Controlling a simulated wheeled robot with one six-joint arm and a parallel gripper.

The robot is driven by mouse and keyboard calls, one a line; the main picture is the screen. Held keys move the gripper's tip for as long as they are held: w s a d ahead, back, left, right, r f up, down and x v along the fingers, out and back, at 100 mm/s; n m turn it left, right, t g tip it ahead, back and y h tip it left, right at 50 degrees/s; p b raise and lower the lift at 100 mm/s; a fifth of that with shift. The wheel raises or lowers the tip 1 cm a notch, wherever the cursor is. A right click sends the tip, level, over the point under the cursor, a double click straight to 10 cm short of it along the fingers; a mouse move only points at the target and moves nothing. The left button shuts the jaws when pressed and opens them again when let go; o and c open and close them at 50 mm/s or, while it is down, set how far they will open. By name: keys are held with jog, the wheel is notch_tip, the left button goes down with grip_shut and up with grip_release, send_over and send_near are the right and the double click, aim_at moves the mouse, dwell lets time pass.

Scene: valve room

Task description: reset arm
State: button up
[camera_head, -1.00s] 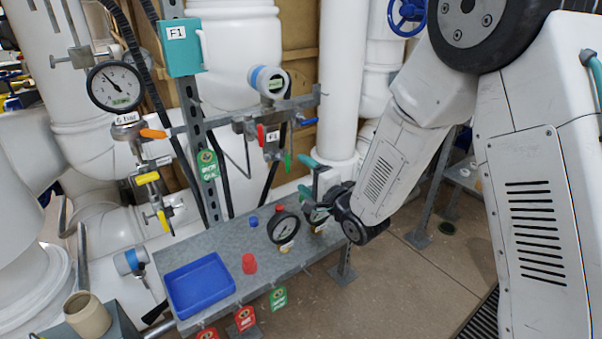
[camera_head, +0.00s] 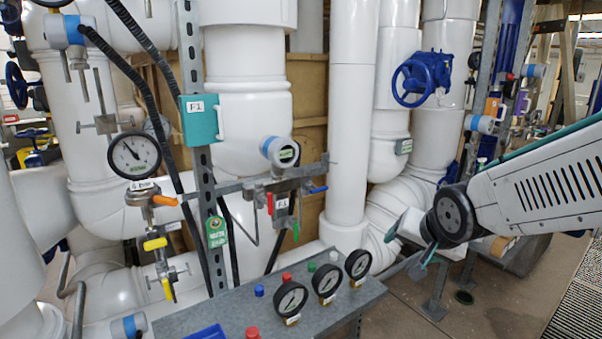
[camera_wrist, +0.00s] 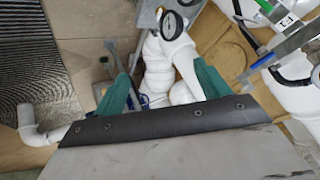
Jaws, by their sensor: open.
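My gripper (camera_head: 408,250), with teal fingers, is at the right in the head view, just right of the grey table's right end. It is open and nothing shows between its fingers. In the wrist view, the two teal fingers (camera_wrist: 153,62) stand wide apart, with white pipe in the background between them. My arm reaches in from the right edge of the head view.
Three black-rimmed gauges (camera_head: 326,281) stand on the grey table (camera_head: 235,305), beside small coloured caps and a blue tray (camera_head: 206,334). White pipes and a blue valve wheel (camera_head: 413,83) stand behind. Open floor (camera_head: 500,310) lies at the lower right.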

jog(key=s+d+r+n+g, duration=0.1)
jog(key=s+d+n+g, duration=0.1)
jog(key=s, duration=1)
jog(key=s+d+r+n+g, duration=0.2)
jog(key=s+g, duration=0.3)
jog(key=s, duration=0.8)
jog(key=shift+d+r+n+h, duration=0.15)
jog(key=shift+d+n+h, duration=0.15)
jog(key=shift+n, duration=0.3)
jog(key=shift+a, duration=0.1)
